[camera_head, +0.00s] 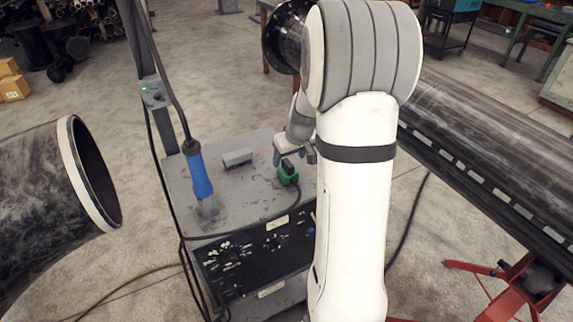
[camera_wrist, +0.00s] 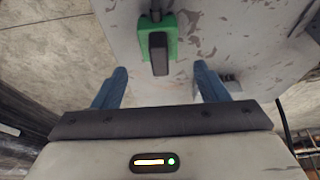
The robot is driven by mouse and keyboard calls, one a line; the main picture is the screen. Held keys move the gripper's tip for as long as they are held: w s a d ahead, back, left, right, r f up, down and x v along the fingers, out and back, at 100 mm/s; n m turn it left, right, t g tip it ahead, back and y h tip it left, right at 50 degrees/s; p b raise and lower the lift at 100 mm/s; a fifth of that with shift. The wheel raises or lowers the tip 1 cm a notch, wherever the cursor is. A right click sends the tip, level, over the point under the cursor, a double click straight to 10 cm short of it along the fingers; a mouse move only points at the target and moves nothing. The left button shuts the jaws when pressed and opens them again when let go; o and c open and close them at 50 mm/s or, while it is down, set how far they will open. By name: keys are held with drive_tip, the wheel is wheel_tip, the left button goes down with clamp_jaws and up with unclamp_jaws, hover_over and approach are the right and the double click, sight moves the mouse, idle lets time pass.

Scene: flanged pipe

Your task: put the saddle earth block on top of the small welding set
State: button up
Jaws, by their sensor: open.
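The green saddle earth block (camera_head: 288,177), with a black upright part, appears to rest on the grey top of the small welding set (camera_head: 245,190), near its right side. A dark cable runs from it over the set's front edge. My gripper (camera_head: 294,156) is open just behind and above the block, partly hidden by my arm. In the wrist view, my gripper (camera_wrist: 160,72) has its two blue fingers apart with nothing between the tips. The green block (camera_wrist: 172,35) shows just beyond them, roughly centred, and its black part points toward the gripper. No finger visibly touches it.
A blue-handled tool (camera_head: 200,180) stands at the set's left side, with a small grey block (camera_head: 237,158) near it. A post with cables rises at the set's left. Large pipes lie left (camera_head: 50,190) and right (camera_head: 490,130). A red stand (camera_head: 520,285) is lower right.

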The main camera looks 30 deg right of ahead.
drive_tip(key=v, duration=0.6)
drive_tip(key=s+a+r, duration=0.4)
drive_tip(key=s+a, duration=0.4)
drive_tip(key=a, duration=0.1)
drive_tip(key=s+a, duration=0.3)
drive_tip(key=s, duration=0.4)
drive_tip(key=s+a+g, duration=0.1)
drive_tip(key=s+a, duration=0.3)
drive_tip(key=s, duration=0.3)
drive_tip(key=shift+a+r, duration=0.2)
drive_tip(key=shift+a, duration=0.1)
drive_tip(key=shift+c, duration=0.2)
